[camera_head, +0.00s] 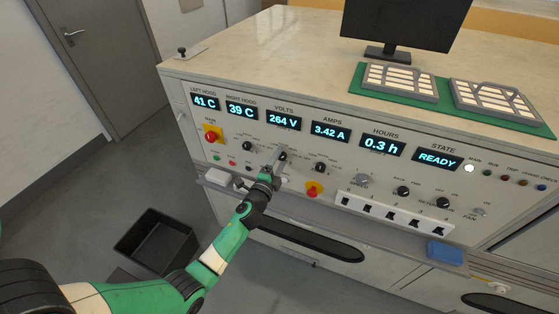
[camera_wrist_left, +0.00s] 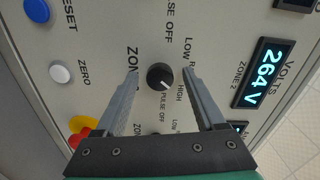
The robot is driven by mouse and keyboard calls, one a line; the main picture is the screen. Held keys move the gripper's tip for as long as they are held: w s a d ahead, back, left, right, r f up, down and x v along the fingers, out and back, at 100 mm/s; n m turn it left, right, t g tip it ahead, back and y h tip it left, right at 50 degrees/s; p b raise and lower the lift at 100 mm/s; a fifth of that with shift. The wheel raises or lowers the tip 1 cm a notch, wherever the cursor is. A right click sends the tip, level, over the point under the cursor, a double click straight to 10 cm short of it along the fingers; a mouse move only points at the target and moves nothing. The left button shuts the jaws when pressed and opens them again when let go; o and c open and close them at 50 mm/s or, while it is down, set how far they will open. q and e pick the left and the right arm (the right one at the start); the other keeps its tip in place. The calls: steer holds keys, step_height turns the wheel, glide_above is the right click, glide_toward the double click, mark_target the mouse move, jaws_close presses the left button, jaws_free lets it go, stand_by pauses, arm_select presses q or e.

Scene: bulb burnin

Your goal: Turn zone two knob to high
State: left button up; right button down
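The zone two knob (camera_wrist_left: 160,77) is round and black with a small pale mark at its lower right in the left wrist view. Parts of the printed words ZONE, LOW, HIGH and PULSE OFF show around it. My left gripper (camera_wrist_left: 160,72) is open, with one finger on each side of the knob and a gap to each. In the head view the left gripper (camera_head: 278,168) is at the panel front, just below the knob (camera_head: 282,156), which it partly covers. My right gripper is not in view.
Similar black knobs stand to the left (camera_head: 247,146) and right (camera_head: 320,167). A red-and-yellow emergency button (camera_head: 314,189) is below right. A ledge (camera_head: 330,226) runs below the panel, with a blue block (camera_head: 445,253) on it. A black bin (camera_head: 157,241) stands on the floor.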

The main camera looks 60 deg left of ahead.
arm_select(q)
steer(key=shift+s+d, duration=0.2)
steer(key=p+v, duration=0.1)
steer(key=v, duration=1)
